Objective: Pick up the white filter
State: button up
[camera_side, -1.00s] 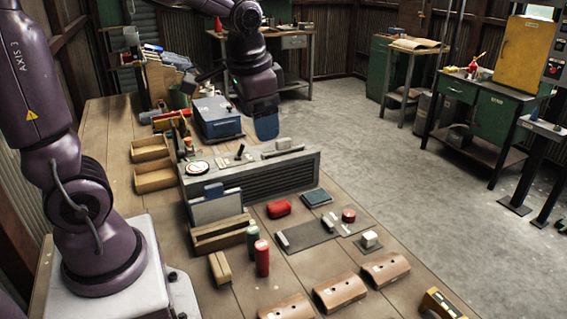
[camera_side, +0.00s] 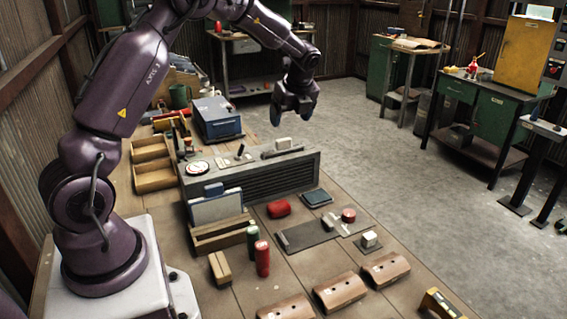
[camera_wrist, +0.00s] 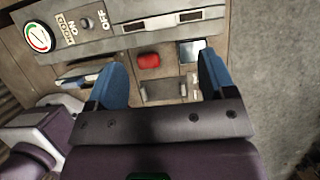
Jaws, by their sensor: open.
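A small white block (camera_side: 370,238), which looks like the white filter, sits on a dark plate at the right of the bench in the side view. Another whitish block (camera_side: 283,143) stands on top of the grey control box, so I cannot be certain which is the filter. I cannot clearly make out the filter in that view.
The grey control box (camera_side: 255,183) stands mid-bench. A red box (camera_side: 279,208), a dark teal block (camera_side: 317,197), a red round piece (camera_side: 348,215) and a dark flat plate (camera_side: 305,236) lie around it. Upright green and red cylinders (camera_side: 262,260) and curved brown pieces (camera_side: 340,292) are nearer.

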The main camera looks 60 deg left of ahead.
aim_at(284, 140)
jog(key=x, duration=0.9)
jog(key=shift+a+f, duration=0.2)
jog(key=shift+f, duration=0.05)
jog(key=c, duration=1)
